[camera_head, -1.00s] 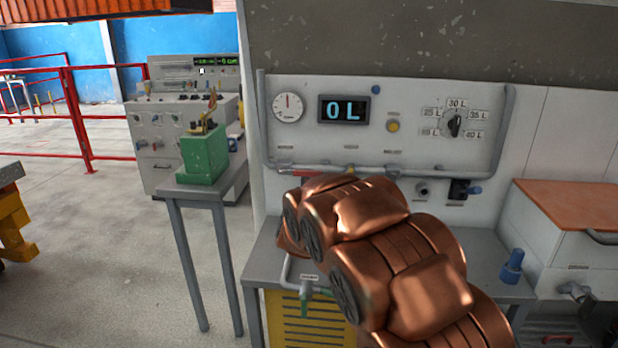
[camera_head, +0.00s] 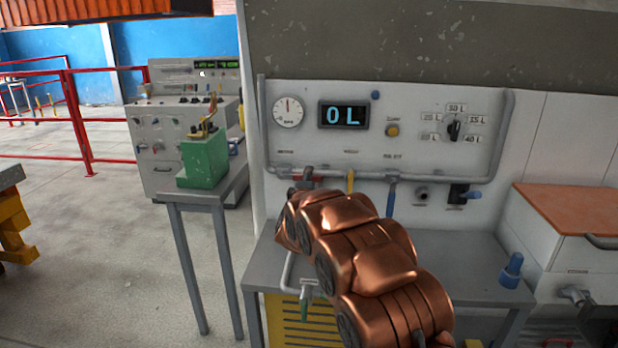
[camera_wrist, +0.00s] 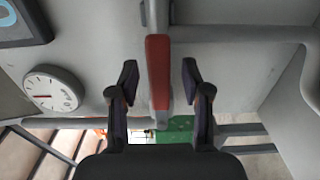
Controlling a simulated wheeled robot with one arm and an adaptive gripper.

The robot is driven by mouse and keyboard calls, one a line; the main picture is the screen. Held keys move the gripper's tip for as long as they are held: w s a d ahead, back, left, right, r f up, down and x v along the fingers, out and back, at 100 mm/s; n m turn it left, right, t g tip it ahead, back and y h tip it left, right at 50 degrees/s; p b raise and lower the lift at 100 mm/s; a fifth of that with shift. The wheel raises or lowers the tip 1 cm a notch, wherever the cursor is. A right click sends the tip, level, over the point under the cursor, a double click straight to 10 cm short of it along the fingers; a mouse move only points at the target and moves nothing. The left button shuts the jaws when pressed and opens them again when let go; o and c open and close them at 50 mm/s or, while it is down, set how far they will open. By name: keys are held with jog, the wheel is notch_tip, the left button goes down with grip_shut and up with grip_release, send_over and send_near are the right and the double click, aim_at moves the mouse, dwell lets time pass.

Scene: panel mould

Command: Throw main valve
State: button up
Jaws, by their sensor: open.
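A red valve handle (camera_wrist: 158,72) on a grey pipe shows in the wrist view. It lies between the two spread fingers of my gripper (camera_wrist: 159,78), with a gap on each side. My gripper is open and holds nothing. In the head view the red handle (camera_head: 316,178) shows small at the left of the pipe, just above my copper arm. The arm hides my gripper's fingers there. Which valve is labelled main cannot be read.
A yellow handle (camera_head: 350,181) and a blue handle (camera_head: 391,198) hang from the same pipe further right. Above are a round gauge (camera_head: 288,112), a display (camera_head: 345,114) reading 0 L and a selector knob (camera_head: 453,130). A green device (camera_head: 205,160) stands on a side table.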

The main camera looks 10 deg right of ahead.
jog(key=shift+w+d, duration=0.15)
jog(key=shift+w, duration=0.4)
grip_shut()
dwell(0.5)
